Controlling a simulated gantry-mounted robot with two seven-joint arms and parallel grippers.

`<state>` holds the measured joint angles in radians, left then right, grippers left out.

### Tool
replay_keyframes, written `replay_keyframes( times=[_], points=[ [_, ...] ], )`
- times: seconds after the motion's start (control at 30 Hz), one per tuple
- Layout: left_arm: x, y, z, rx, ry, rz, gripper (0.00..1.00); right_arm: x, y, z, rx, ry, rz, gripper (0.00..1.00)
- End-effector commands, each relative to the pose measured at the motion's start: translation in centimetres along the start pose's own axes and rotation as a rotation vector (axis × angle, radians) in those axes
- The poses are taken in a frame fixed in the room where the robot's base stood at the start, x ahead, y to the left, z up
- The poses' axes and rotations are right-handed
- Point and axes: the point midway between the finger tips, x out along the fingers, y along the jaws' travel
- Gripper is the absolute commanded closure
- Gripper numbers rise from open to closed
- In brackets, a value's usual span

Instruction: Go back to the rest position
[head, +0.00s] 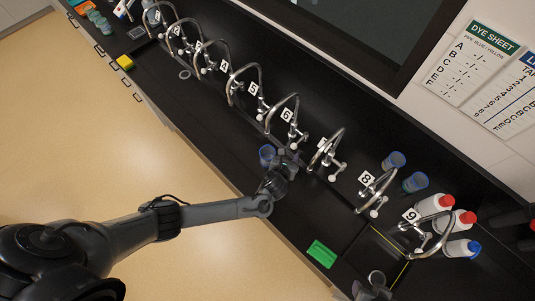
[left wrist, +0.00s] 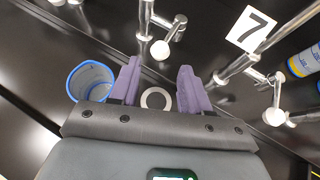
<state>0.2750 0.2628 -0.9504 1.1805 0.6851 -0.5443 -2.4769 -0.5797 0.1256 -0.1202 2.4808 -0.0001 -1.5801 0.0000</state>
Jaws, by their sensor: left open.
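My left gripper (head: 287,162) is low over the black counter, near the front of the taps marked 6 and 7. In the left wrist view its two purple fingers (left wrist: 160,85) stand apart with nothing between them but a grey ring on the counter behind. A blue-rimmed cup (head: 267,154) stands just left of the gripper. In the left wrist view the cup (left wrist: 90,82) is outside the left finger, and I cannot tell if they touch. My right gripper is not in view.
Curved metal taps with number cards line the counter. Blue cups (head: 394,161) and several white bottles (head: 433,205) stand behind taps 8 and 9. A green block (head: 322,254) and a yellow block (head: 125,62) lie toward the front edge. Open floor (head: 100,130) lies left of the counter.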

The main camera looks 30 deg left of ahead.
Motion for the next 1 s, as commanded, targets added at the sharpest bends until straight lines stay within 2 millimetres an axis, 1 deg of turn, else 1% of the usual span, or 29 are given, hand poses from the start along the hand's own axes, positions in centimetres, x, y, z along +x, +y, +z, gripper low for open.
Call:
replay_keyframes(
  times=[0.03,0.1,0.53,0.6,0.67,0.77,0.87,0.9,0.97,1.0],
  points=[
    [-0.4,0.0,0.2,0.001,0.001,0.000,0.53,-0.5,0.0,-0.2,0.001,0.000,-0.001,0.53],
    [-0.6,0.0,0.1,0.001,0.001,-0.001,0.53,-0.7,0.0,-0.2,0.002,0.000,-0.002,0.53],
    [-0.6,0.0,-0.1,0.001,0.000,-0.001,0.53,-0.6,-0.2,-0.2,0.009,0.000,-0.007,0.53],
    [-0.7,0.0,-0.4,0.001,0.005,0.000,0.53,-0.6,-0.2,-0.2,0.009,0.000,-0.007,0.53],
    [-0.9,0.1,-1.1,0.003,0.014,0.001,0.53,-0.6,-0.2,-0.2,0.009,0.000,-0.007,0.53],
    [-1.7,0.3,-3.5,0.007,0.048,0.002,0.53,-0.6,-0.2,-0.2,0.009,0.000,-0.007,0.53],
    [-3.2,1.1,-7.5,0.000,0.106,0.015,0.53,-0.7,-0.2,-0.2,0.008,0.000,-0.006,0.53],
    [-4.2,1.4,-9.3,-0.016,0.137,0.021,0.53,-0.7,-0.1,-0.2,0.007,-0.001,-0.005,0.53],
    [-6.2,1.4,-11.7,-0.065,0.183,0.023,0.53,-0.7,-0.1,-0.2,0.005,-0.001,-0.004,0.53],
    [-7.6,1.2,-12.7,-0.109,0.212,0.016,0.53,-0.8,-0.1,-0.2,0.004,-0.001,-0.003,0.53]
  ],
)
